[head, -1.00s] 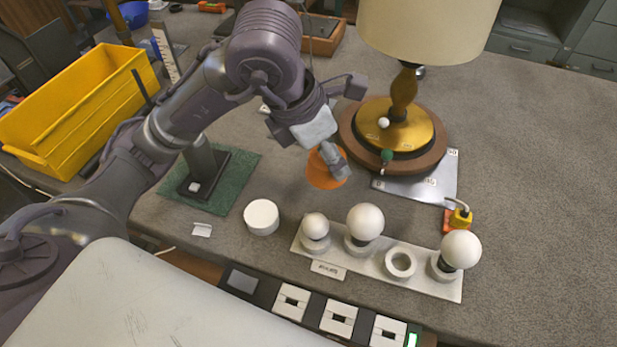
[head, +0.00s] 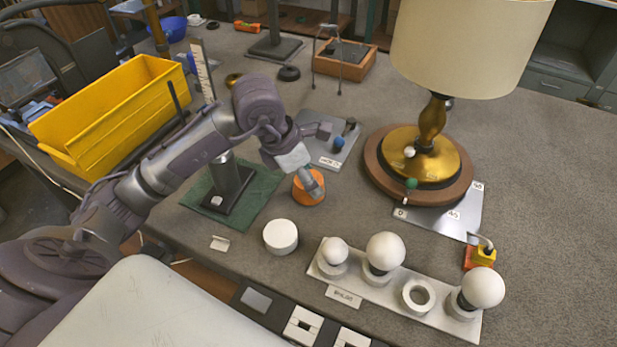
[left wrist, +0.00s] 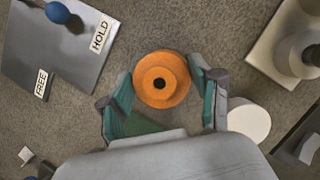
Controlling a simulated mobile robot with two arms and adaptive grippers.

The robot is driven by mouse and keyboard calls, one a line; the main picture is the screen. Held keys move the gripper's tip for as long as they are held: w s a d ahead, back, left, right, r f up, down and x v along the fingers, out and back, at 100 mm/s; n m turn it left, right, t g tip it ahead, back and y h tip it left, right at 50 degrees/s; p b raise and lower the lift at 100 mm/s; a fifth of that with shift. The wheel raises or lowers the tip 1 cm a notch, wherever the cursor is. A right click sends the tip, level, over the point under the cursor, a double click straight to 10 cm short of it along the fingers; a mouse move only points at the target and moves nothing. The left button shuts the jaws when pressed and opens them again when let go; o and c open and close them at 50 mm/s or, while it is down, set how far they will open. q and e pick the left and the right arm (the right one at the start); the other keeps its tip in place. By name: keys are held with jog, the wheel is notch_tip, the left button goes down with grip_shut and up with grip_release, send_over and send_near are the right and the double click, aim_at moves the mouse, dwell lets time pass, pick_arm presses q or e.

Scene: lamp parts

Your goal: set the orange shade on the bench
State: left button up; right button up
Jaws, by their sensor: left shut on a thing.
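The orange shade (head: 308,192) is a small round piece in my left gripper (head: 312,182), between the lamp and the white round block. In the left wrist view the shade (left wrist: 150,96) shows a stepped ring with a dark centre hole, between the two green-padded fingers. My left gripper (left wrist: 163,80) is shut on it. The shade is at or just above the grey bench (head: 560,230); I cannot tell whether it touches. My right gripper is not in view.
A lamp (head: 431,125) on a wooden base stands right of the shade. Nearer are a white round block (head: 281,237) and a bulb rack (head: 330,268). A plate marked HOLD and FREE (left wrist: 60,50) lies behind. Left are a post on a green mat (head: 262,183) and a yellow bin (head: 110,110).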

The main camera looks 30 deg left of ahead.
pick_arm(q)
jog(key=shift+f, duration=0.5)
jog(key=shift+f, duration=0.1)
jog(key=o, duration=1.2)
jog(key=shift+c, duration=0.2)
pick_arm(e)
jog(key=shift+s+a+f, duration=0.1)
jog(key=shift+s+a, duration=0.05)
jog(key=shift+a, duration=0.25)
